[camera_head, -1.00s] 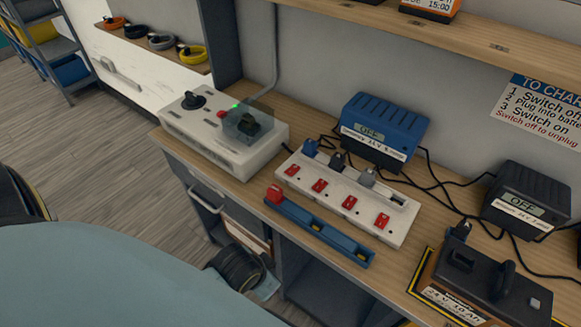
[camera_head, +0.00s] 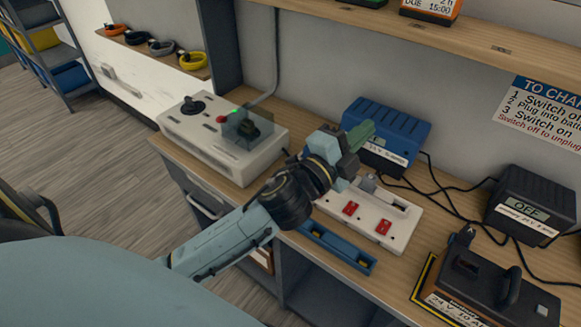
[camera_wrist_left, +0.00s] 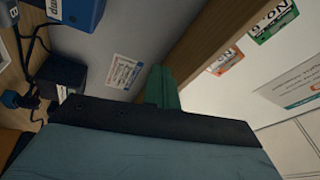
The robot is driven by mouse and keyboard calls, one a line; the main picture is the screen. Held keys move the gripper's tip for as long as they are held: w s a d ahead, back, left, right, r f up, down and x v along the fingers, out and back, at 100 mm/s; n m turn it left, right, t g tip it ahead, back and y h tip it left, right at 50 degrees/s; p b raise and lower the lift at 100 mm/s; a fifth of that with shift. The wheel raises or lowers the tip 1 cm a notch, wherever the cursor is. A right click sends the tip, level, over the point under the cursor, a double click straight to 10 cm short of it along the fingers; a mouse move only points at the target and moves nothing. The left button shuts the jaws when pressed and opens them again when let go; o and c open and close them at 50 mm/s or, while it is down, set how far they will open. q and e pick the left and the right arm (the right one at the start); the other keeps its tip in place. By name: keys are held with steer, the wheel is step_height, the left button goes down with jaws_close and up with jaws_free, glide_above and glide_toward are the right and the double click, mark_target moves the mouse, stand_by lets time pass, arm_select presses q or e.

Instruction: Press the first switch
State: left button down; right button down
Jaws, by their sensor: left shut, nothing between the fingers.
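The white power strip (camera_head: 398,241) lies on the wooden bench, and two of its red switches show: one (camera_head: 350,208) near the middle and one (camera_head: 382,226) near its right end. My left arm covers the strip's left end and the switches there. My left gripper (camera_head: 363,134) is shut and empty, with green fingers pointing up and right, in front of the blue charger (camera_head: 392,128). It looks raised over the strip. In the left wrist view the green fingers (camera_wrist_left: 163,88) face the wall and shelf edge, with no switch near them. My right gripper is not in view.
A dark charger reading OFF (camera_head: 530,205) and a dark battery (camera_head: 487,282) stand at the right. A white control box (camera_head: 222,143) is at the left. Black cables cross the bench. A shelf (camera_head: 440,38) runs above. A blue rail (camera_head: 340,246) lies along the front.

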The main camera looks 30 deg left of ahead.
arm_select(q)
steer(key=d+r+m+g+h, duration=0.3)
steer(key=d+r+m+h, duration=0.3)
steer(key=m+h, duration=0.55)
steer(key=s+d+f+m+g, duration=0.2)
steer(key=d+f+m+g, duration=0.3)
steer(key=m+g, duration=1.05)
steer(key=w+a+f+m+y, duration=0.2)
steer(key=a+f+m+y, duration=0.5)
steer(key=m, duration=0.2)
steer(key=w+a+r+g+y, duration=0.1)
steer(key=a+r+g+y, duration=0.1)
steer(key=a+y, duration=0.8)
steer(key=a, duration=0.9)
steer(key=shift+w+m, duration=0.2)
steer(key=shift+m, duration=0.2)
steer(key=shift+g, duration=0.25)
